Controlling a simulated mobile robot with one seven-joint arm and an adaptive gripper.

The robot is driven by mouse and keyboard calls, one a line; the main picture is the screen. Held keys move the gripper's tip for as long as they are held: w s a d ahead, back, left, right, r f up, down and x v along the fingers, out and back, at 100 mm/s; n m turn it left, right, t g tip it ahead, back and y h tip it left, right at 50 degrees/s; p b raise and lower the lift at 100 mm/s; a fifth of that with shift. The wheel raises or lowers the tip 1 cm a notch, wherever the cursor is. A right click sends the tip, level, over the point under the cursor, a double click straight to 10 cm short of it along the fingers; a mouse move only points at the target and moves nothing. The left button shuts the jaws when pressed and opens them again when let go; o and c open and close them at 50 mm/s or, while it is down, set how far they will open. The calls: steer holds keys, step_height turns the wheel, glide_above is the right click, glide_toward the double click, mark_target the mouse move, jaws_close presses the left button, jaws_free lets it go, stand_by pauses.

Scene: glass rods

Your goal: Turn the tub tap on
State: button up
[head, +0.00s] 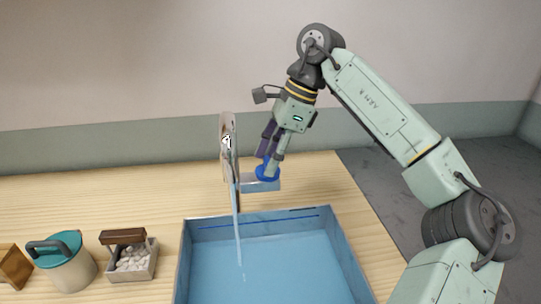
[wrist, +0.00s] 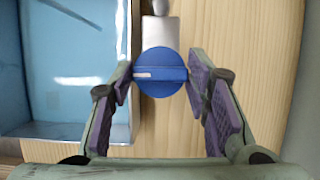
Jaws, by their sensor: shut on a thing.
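The tub tap has a round blue knob (head: 266,174) on a pale block behind the tub. In the wrist view the knob (wrist: 162,72) has a raised bar, and its white mark points left. My gripper (head: 268,160) reaches down from above and is shut on the knob, with a purple-padded finger on each side of it. A thin stream of water (head: 238,232) falls from the upright tap panel (head: 229,150) into the blue tub (head: 352,255). The gripper partly hides the knob in the head view.
A teal-lidded pot (head: 68,262), a tray of pebbles (head: 143,269) with a brown block on its back edge, and a brown wooden item (head: 12,268) stand left of the tub. The wooden tabletop (head: 130,195) is clear behind them.

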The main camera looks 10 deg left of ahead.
stand_by(0.3)
steer(key=o, duration=1.2)
steer(key=shift+c, duration=0.2)
steer(key=v, duration=1.2)
